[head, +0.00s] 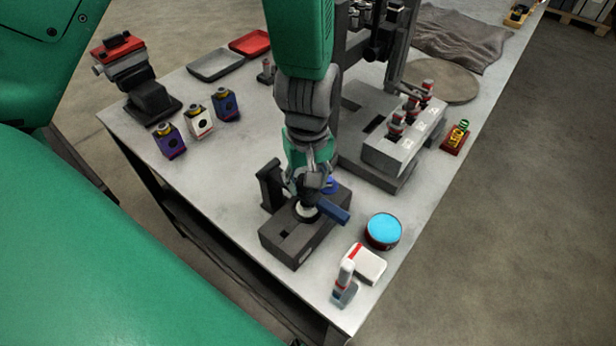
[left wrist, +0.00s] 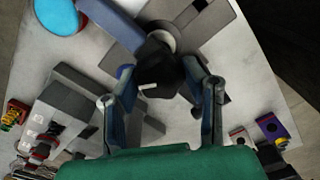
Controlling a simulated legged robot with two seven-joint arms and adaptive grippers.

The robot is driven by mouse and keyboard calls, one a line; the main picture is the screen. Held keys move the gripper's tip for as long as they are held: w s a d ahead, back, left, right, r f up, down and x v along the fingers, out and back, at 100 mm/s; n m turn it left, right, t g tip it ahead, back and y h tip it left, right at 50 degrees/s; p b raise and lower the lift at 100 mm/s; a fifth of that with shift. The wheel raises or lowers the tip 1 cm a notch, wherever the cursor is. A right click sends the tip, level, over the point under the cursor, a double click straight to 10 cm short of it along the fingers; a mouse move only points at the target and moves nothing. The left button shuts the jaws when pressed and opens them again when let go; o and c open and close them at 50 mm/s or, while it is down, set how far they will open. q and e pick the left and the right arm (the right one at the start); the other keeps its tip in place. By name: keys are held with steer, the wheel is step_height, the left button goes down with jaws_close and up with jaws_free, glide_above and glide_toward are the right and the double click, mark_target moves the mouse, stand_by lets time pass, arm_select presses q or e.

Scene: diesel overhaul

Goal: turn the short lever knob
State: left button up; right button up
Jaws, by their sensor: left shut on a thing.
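My left gripper (head: 309,190) comes down over a dark grey block fixture (head: 290,245) near the front of the table. In the left wrist view its two fingers (left wrist: 160,82) close on a black knob (left wrist: 158,72) with a small white mark. A pale round hub (left wrist: 160,40) sits beside the knob, and a blue lever arm (left wrist: 110,22) runs out from it. In the head view the blue lever (head: 334,213) points to the lower right, and the gripper mostly hides the knob. My right gripper is in neither view.
A tin with a blue top (head: 383,231) and a white-and-red bottle (head: 347,276) stand close to the right. A grey machine block with red-capped parts (head: 398,145) stands behind. Several coloured boxes (head: 199,122) stand to the left.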

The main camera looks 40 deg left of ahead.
arm_select(q)
steer(key=n, duration=0.4)
steer(key=shift+w+r+n, duration=0.15)
steer(key=shift+w+n, duration=0.2)
steer(key=shift+n, duration=0.05)
steer(key=n, duration=0.4)
steer(key=shift+n, duration=0.3)
steer(key=o, duration=1.1)
steer(key=shift+s, duration=0.1)
steer(key=shift+o, duration=0.2)
steer(key=shift+a, duration=0.1)
steer(key=shift+s, duration=0.15)
